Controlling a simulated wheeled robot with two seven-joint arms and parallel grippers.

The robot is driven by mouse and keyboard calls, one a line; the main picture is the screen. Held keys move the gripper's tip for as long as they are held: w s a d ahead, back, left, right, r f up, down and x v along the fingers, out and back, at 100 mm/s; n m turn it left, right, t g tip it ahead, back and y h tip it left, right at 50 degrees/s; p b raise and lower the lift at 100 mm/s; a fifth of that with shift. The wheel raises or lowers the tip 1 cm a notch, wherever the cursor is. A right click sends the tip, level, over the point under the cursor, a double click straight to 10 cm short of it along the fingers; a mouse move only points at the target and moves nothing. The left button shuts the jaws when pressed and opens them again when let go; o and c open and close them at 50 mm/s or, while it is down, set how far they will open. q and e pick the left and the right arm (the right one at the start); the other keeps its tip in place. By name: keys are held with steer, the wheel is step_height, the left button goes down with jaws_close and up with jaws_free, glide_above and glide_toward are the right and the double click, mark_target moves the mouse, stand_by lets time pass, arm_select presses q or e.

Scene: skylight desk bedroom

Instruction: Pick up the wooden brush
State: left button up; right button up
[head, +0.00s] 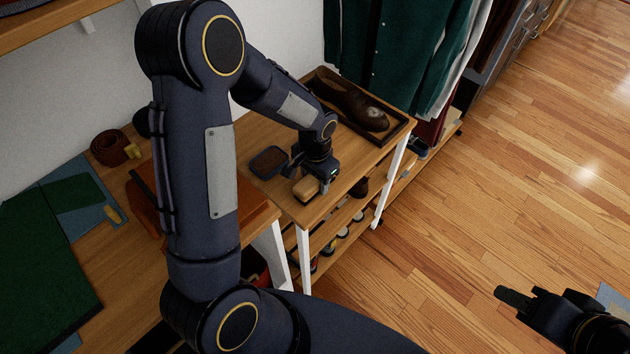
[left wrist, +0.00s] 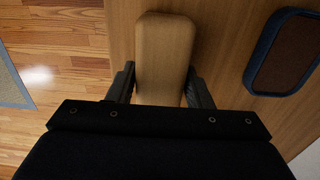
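The wooden brush (head: 307,189) has a pale wood back and a dark underside. It lies near the front edge of the wooden bench top. My left gripper (head: 317,183) is down at the brush. In the left wrist view the brush (left wrist: 163,55) lies between the two fingers of my left gripper (left wrist: 161,78), one along each long side. The gaps look very small, and I cannot tell whether the fingers press on it. The gripper body hides the brush's near end. My right gripper (head: 515,299) is at the lower right over the floor, away from the bench; its opening is unclear.
A dark-rimmed tin with brown contents (head: 269,162) sits just left of the brush; it also shows in the wrist view (left wrist: 253,70). A tray (head: 398,133) holding a brown shoe (head: 352,103) stands behind. A rolled belt (head: 109,147) lies at far left. Clothes hang behind.

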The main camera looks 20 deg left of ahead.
arm_select(q)
steer(key=c, duration=0.7)
steer(key=shift+o, duration=0.2)
steer(key=shift+r, duration=0.1)
steer(key=shift+r, duration=0.55)
steer(key=s+d+r, duration=0.8)
steer(key=s+r, duration=0.3)
steer(key=shift+s+r+b, duration=0.3)
steer(key=shift+r+b, duration=0.05)
